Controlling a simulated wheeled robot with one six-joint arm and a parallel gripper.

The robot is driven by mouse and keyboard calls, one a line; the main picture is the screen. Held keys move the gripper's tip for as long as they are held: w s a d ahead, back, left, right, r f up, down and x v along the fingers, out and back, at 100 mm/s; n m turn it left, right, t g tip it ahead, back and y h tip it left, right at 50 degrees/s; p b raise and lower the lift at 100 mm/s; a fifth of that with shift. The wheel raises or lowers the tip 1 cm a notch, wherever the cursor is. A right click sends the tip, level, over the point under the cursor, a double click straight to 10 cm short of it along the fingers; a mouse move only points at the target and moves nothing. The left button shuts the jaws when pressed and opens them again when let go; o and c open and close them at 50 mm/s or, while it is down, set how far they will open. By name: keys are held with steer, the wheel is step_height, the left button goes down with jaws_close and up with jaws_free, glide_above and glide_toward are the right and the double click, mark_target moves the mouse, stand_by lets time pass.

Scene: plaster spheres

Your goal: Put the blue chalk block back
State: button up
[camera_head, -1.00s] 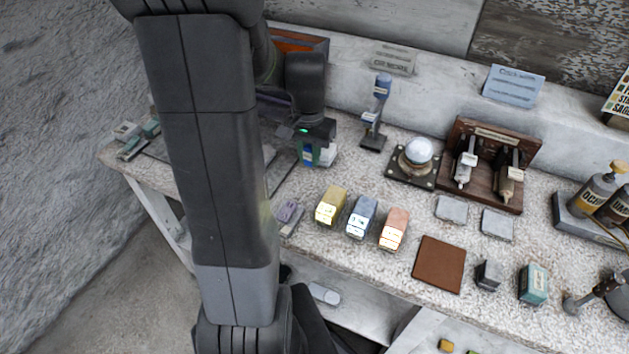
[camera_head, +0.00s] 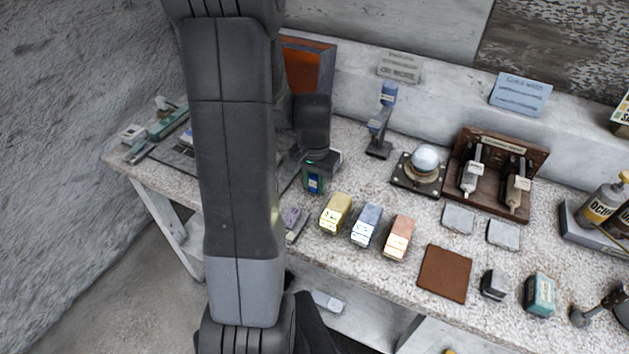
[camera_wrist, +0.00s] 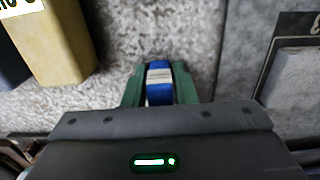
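My gripper (camera_wrist: 159,86) has green fingers, shut on a blue block with a white band, which I take to be the blue chalk block (camera_wrist: 159,70). In the head view my gripper (camera_head: 314,190) holds the blue chalk block (camera_head: 314,184) over or on the speckled bench (camera_head: 340,265), behind and left of a yellow block (camera_head: 335,213). The yellow block also shows at upper left in the wrist view (camera_wrist: 58,45). Whether the held block touches the bench I cannot tell. A dark-edged tray (camera_wrist: 262,75) with a pale slab lies to the right in the wrist view.
A pale blue block (camera_head: 366,224) and an orange block (camera_head: 399,238) stand beside the yellow one. A blue-topped stand (camera_head: 382,120) and a domed device (camera_head: 423,163) stand behind. My arm hides part of the left bench.

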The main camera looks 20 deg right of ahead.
steer(key=shift+o, duration=1.3)
step_height(320, 180, up, 12)
steer(key=shift+r+p, duration=0.2)
steer(key=shift+p, duration=0.15)
steer(key=shift+f, duration=0.1)
step_height(320, 180, down, 12)
steer(key=shift+r, duration=0.1)
steer(key=shift+w+r, duration=0.1)
steer(key=shift+r, duration=0.8)
